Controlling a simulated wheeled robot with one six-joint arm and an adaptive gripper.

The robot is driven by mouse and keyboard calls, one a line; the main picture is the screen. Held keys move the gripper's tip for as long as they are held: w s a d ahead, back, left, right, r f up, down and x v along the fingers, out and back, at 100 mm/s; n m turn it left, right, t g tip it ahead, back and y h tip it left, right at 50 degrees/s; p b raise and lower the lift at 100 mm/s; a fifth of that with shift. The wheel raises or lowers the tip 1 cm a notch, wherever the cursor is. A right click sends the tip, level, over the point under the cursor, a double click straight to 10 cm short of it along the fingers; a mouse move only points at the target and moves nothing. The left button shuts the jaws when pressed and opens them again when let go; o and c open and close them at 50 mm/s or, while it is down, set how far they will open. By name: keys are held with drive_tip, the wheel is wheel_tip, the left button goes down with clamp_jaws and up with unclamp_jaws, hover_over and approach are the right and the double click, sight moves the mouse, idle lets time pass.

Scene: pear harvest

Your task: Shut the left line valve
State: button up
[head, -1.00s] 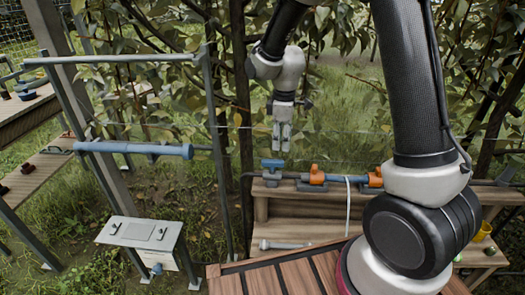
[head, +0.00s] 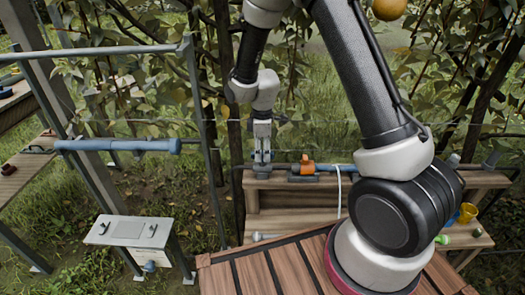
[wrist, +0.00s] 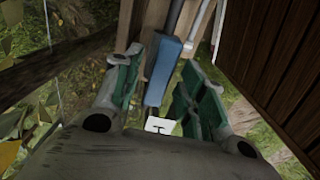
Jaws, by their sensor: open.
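The left line valve has a blue handle, mostly hidden behind my gripper (head: 262,156) in the head view. In the wrist view the blue handle (wrist: 164,68) shows as a long block between my two green-padded fingers. It looks roughly in line with the grey pipe (wrist: 173,16). My gripper (wrist: 158,85) is open and points down, with a finger on each side of the handle. Gaps show between handle and fingers; I cannot tell how far the fingertips reach down beside it.
An orange-handled valve (head: 306,166) sits right of my gripper on the wooden bench (head: 300,198). A white hose (head: 339,190) hangs over the bench. A metal frame with a blue bar (head: 118,145) and a grey box (head: 130,231) stand left. Leafy branches hang behind.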

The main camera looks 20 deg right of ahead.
clamp_jaws()
drive_tip(key=shift+m, duration=0.3)
drive_tip(key=m, duration=1.3)
drive_tip(key=shift+m, duration=2.1)
